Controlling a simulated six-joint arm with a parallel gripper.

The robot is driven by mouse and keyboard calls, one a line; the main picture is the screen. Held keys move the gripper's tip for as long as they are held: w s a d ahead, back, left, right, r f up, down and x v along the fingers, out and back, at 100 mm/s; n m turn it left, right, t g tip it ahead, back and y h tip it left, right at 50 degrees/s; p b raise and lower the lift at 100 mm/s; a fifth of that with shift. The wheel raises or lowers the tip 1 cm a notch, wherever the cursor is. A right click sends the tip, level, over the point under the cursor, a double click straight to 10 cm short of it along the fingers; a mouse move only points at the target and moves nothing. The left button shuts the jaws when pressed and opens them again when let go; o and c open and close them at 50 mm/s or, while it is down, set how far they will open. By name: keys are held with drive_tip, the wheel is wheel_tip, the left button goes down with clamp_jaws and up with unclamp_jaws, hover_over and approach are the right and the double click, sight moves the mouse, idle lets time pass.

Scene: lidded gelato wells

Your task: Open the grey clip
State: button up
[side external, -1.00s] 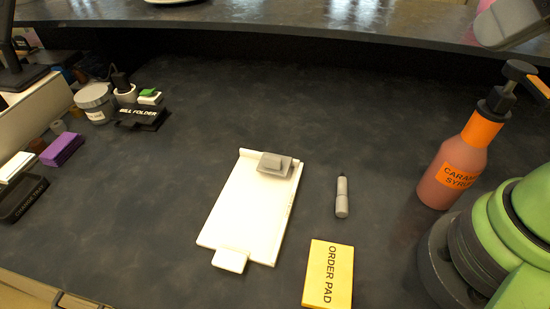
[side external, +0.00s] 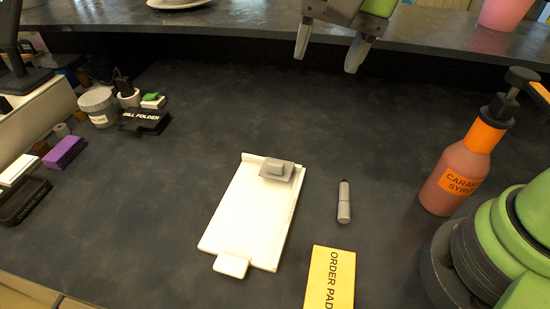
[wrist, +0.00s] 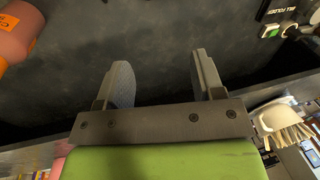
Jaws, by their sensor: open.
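The grey clip (side external: 277,169) sits at the far end of a white clipboard (side external: 250,218) that lies flat on the dark counter. The clip lies down against the board. My gripper (side external: 328,62) is at the top of the side view, high above the counter and well apart from the clip. Its two fingers are spread with nothing between them. In the wrist view my gripper (wrist: 163,75) also shows open and empty over dark counter. The clip and clipboard are not in the wrist view.
A caramel syrup bottle (side external: 463,165) stands at the right. A grey marker (side external: 344,202) and a yellow order pad (side external: 330,278) lie right of the clipboard. A bill folder (side external: 145,120) and a grey jar (side external: 98,106) are at the back left. Counter left of the clipboard is clear.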

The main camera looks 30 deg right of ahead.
drive_tip(key=m+g+h, duration=0.1)
drive_tip(key=m+g, duration=0.1)
hover_over(275, 162)
wheel_tip(275, 162, down, 11)
wheel_tip(275, 162, down, 10)
drive_tip(key=shift+a+f, duration=0.1)
drive_tip(key=shift+f, duration=0.15)
drive_tip(key=c, duration=0.9)
drive_tip(key=shift+c, duration=0.2)
